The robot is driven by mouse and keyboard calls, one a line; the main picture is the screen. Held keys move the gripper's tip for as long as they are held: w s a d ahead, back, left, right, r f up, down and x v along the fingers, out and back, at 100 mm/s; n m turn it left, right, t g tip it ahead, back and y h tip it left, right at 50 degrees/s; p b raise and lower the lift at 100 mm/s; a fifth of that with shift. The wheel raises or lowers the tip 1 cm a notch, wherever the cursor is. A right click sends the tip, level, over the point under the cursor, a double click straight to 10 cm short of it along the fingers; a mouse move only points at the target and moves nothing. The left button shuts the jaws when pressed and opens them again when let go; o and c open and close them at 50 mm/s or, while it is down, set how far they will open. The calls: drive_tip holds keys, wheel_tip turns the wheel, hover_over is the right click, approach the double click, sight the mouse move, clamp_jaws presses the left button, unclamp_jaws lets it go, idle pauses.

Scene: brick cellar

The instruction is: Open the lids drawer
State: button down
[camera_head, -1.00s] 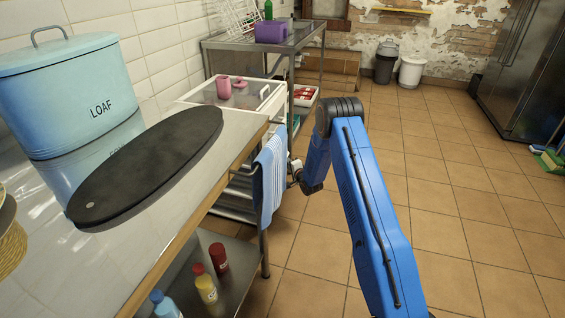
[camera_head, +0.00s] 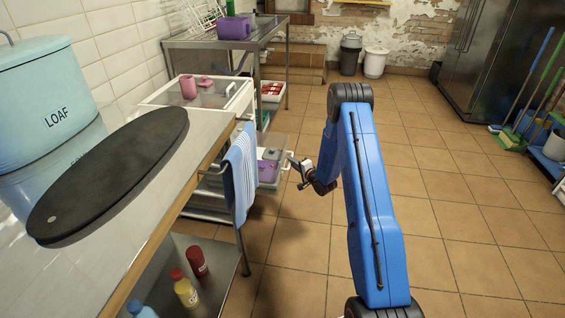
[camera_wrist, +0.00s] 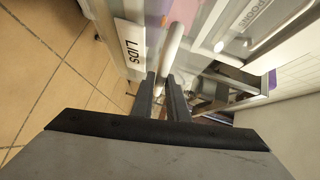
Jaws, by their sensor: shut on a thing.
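The lids drawer (camera_head: 279,148) is a clear-sided drawer in the white drawer unit. It stands pulled out to the right, with purple and grey lids (camera_head: 267,170) inside. The towel hides part of it. In the wrist view its "LIDS" label (camera_wrist: 133,45) is close beside its pale bar handle (camera_wrist: 173,48). My gripper (camera_head: 293,163) is at the drawer's front. In the wrist view my gripper (camera_wrist: 166,85) has its two dark fingers closed on the handle bar.
A blue striped towel (camera_head: 240,175) hangs at the end of the counter (camera_head: 190,185), near the drawer. A steel table (camera_head: 270,40) stands behind. Brooms (camera_head: 530,95) lean at the far right. The tiled floor (camera_head: 440,200) right of my arm is clear.

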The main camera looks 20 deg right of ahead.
drive_tip(key=shift+s+d+f, duration=0.1)
drive_tip(key=shift+s+d, duration=0.35)
drive_tip(key=shift+d, duration=0.3)
drive_tip(key=shift+s+d, duration=0.45)
drive_tip(key=shift+d, duration=0.35)
drive_tip(key=shift+s+d+f, duration=0.1)
drive_tip(key=shift+s+d, duration=0.35)
drive_tip(key=shift+d, duration=0.3)
drive_tip(key=c, duration=1.7)
unclamp_jaws()
drive_tip(key=shift+c, duration=0.2)
drive_tip(key=shift+r, duration=0.1)
drive_tip(key=v, duration=1.7)
drive_tip(key=shift+s+d+r, duration=0.1)
drive_tip(key=shift+s+r, duration=0.05)
